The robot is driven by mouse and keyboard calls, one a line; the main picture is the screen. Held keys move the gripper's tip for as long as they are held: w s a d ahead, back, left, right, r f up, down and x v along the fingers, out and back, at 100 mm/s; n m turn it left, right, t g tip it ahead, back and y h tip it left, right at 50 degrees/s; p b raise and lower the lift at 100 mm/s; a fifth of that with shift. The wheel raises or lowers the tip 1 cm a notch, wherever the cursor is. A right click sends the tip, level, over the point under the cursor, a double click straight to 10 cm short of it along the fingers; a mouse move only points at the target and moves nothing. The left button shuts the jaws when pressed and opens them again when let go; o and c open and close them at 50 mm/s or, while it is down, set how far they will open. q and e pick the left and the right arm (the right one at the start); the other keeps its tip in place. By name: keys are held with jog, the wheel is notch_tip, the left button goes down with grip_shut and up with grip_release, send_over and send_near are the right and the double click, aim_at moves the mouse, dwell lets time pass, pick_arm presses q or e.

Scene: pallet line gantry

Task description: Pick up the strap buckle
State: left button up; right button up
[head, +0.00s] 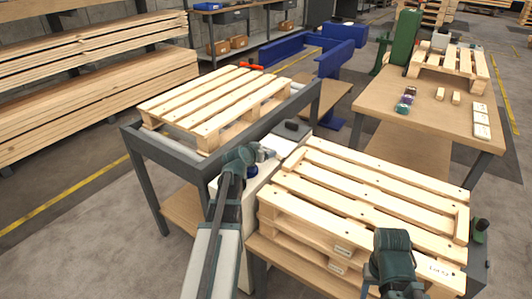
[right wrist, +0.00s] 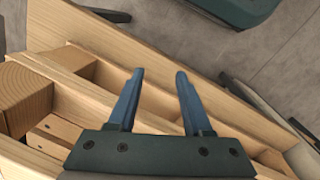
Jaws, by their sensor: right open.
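I cannot make out the strap buckle for certain in either view. A small dark object (head: 291,129) lies by the left end of the pallet stack, and its kind is unclear. My left gripper (head: 268,153) is just below it in the head view, over the white surface; its jaws are too small to read. My right gripper (right wrist: 158,92) is open over wooden pallet boards, with nothing between its fingers. In the head view my right arm is over the front right of the pallet stack (head: 370,180), and its fingers are hidden there.
Another slatted pallet (head: 215,100) lies in a grey frame (head: 180,147) at the left. A wooden bench (head: 430,112) at the back right holds small wood blocks, white pieces and a purple-and-green item (head: 405,98). A dark green tool (head: 480,229) sits at the stack's right edge.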

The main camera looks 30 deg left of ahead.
pick_arm(q)
jog(key=c, duration=0.9)
jog(key=shift+r+p, duration=0.7)
jog(key=shift+c, duration=0.2)
notch_tip(320, 180, up, 3)
jog(key=p, duration=0.3)
jog(key=s+d, duration=0.1)
jog(key=d, duration=0.4)
jog(key=s+d, duration=0.1)
jog(key=d, duration=0.4)
jog(key=s+d, duration=0.1)
jog(key=d, duration=0.4)
jog(key=shift+s+d+r+p, duration=0.25)
jog(key=shift+d+r+p, duration=0.05)
jog(key=shift+d, duration=0.05)
jog(key=shift+r, duration=0.1)
